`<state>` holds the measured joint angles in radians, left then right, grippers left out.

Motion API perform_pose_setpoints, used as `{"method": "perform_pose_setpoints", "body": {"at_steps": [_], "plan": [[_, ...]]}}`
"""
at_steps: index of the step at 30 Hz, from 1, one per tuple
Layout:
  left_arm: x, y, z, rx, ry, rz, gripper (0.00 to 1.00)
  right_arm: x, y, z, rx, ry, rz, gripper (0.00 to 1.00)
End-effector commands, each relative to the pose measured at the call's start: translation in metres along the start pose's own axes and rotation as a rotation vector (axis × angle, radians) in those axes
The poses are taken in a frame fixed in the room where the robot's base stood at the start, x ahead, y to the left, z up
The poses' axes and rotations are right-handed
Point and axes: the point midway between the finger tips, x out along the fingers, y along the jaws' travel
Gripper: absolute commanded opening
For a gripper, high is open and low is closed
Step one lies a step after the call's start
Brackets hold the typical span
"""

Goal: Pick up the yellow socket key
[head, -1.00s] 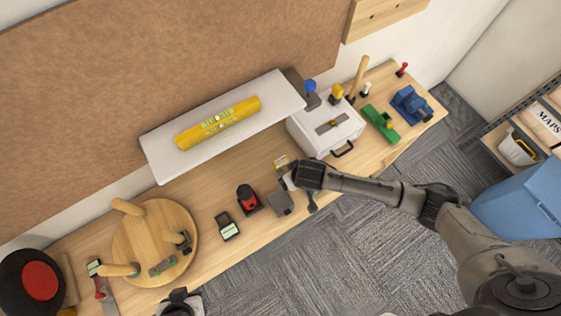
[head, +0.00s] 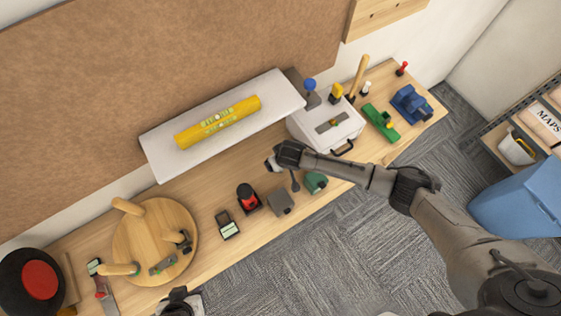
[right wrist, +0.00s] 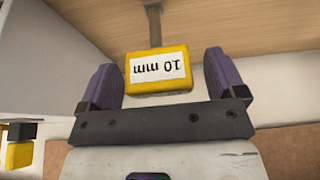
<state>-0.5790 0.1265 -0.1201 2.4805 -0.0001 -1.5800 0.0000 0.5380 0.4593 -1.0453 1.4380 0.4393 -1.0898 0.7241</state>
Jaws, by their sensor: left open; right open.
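The yellow socket key (right wrist: 158,72) has a white label reading 10 mm, upside down in the right wrist view, and a grey shaft running toward the wooden surface. My right gripper (right wrist: 160,78) is open, with one purple finger on each side of the yellow block. A narrow gap shows on both sides. In the head view, my right gripper (head: 271,163) is over the bench and hides the key. My left gripper (head: 180,298) shows only partly at the bottom edge, away from the key, and is open.
On the wooden bench, a grey block (head: 280,202), a green block (head: 316,182) and a red-and-black item (head: 248,198) stand near the right gripper. A white case (head: 318,141) stands to the right.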

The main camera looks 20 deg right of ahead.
Motion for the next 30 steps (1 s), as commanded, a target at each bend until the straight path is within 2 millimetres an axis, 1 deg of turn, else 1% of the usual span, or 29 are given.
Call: {"method": "perform_pose_setpoints", "body": {"at_steps": [3, 11, 30], "plan": [[0.0005, -0.0003, 0.0003, 0.001, 0.0, -0.001, 0.43, 0.0062, -0.0002, 0.0001, -0.001, 0.0, 0.0, 0.89], [0.0005, 0.0002, 0.0003, 0.0, 0.0, 0.0, 0.43, 0.0072, -0.0002, 0.0003, -0.001, 0.0, 0.0, 0.89], [0.0005, 0.0033, -0.0002, -0.011, 0.001, 0.009, 0.43, 0.007, 0.0, 0.0004, -0.001, 0.0, 0.0, 0.29]]}}
